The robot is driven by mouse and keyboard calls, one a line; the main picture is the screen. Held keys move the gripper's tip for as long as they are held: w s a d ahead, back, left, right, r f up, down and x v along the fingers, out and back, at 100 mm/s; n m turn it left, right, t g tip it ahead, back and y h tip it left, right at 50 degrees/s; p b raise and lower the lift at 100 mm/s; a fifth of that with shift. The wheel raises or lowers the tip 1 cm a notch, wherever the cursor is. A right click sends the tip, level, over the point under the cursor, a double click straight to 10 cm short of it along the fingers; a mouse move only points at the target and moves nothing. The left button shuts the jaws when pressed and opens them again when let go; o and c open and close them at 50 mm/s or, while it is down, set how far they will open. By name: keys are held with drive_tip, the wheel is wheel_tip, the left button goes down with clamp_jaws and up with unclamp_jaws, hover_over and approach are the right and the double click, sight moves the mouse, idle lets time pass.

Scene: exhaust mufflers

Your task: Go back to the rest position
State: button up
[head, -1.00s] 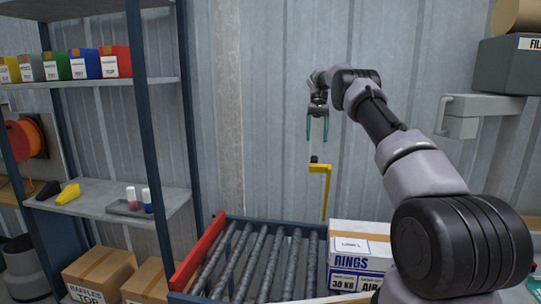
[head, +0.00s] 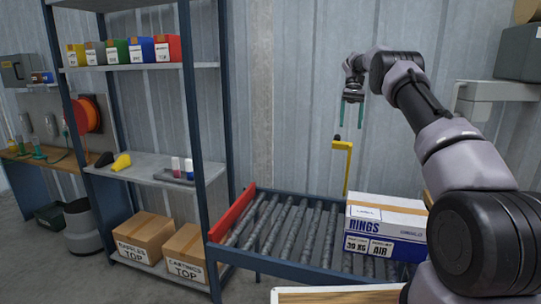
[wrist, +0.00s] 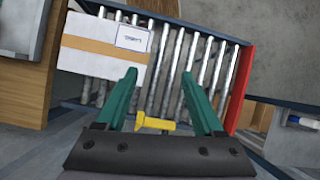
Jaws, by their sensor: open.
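My gripper (head: 351,114) hangs in the air above the far side of the roller conveyor, its two teal fingers pointing down. It is open, with nothing between the fingers. In the wrist view the open fingers (wrist: 165,90) point towards the conveyor, and a yellow bracket (wrist: 155,123) shows low between them. In the head view the same yellow bracket (head: 346,165) hangs below the gripper, apart from it.
A white RINGS box (head: 386,222) sits on the right of the roller conveyor (head: 285,235), which has a red end plate (head: 232,213). A shelf rack (head: 187,100) with coloured bins stands left. A workbench (head: 30,155) is farther left. Floor shows at lower left.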

drive_tip(key=s+a+r+t, duration=0.1)
drive_tip(key=s+r+t, duration=0.4)
drive_tip(key=s+r, duration=1.35)
drive_tip(key=s+a+f+t, duration=0.1)
drive_tip(key=s+t, duration=0.1)
drive_tip(key=s, duration=0.6)
drive_tip(key=s+a+f+m+t, duration=0.1)
drive_tip(key=s+a+f+t, duration=0.1)
drive_tip(key=s, duration=0.6)
drive_tip(key=s+a+f+m+t, duration=0.1)
drive_tip(key=s+t, duration=0.2)
drive_tip(key=s, duration=0.5)
drive_tip(key=shift+s+a+f+t, duration=0.25)
drive_tip(key=shift+f+t, duration=0.05)
drive_tip(key=shift+f, duration=0.1)
